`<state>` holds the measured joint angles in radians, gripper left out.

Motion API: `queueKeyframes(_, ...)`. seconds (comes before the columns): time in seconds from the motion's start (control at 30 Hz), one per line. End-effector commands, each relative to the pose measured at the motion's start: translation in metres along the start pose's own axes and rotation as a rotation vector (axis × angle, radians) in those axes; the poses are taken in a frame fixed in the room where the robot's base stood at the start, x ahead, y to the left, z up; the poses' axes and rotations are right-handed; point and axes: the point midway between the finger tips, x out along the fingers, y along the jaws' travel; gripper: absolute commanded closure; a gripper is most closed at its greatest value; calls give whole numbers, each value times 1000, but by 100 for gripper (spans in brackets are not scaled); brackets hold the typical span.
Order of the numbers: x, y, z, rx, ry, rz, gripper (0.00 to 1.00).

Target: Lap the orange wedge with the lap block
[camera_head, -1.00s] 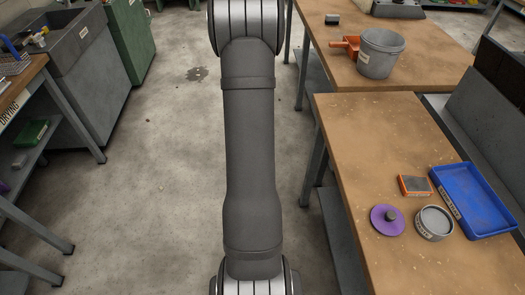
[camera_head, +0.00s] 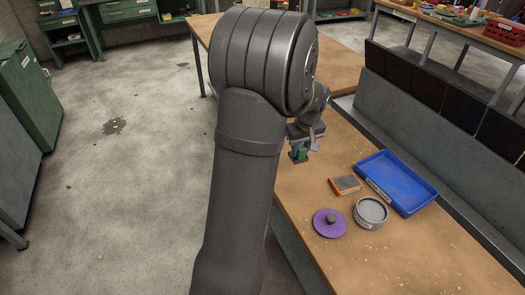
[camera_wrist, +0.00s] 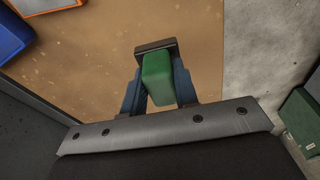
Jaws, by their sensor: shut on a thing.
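My gripper (camera_head: 299,150) is over the far left part of the wooden bench, behind the arm's wrist. In the wrist view my gripper (camera_wrist: 158,85) is shut on a green block (camera_wrist: 158,78) with a dark plate at its far end; this looks like the lap block. The block also shows small in the head view (camera_head: 301,154). A low square piece with an orange rim and grey top (camera_head: 345,185) lies on the bench, nearer the camera than my gripper and apart from it. I cannot tell whether it is the orange wedge.
A blue tray (camera_head: 430,190) with a label lies to the right on the bench (camera_head: 410,250). A round grey tin (camera_head: 370,212) and a purple disc with a dark knob (camera_head: 329,222) stand in front of it. Bare bench lies around the gripper.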

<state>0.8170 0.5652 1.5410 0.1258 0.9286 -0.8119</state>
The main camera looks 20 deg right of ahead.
Motion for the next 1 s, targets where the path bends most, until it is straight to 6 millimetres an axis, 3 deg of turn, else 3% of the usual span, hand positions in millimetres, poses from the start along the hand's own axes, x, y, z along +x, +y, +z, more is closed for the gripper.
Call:
queueKeyframes(0.03, -7, 19, 15, 13, 2, 4, 98)
queueKeyframes(0.2, -26, 65, 62, 23, 3, 5, 98)
queueKeyframes(0.4, -42, 97, 104, 26, 2, 5, 98)
queueKeyframes(0.67, -44, 108, 121, 24, 1, 3, 98)
queueKeyframes(1.0, -4, 108, 127, 24, 0, 1, 98)
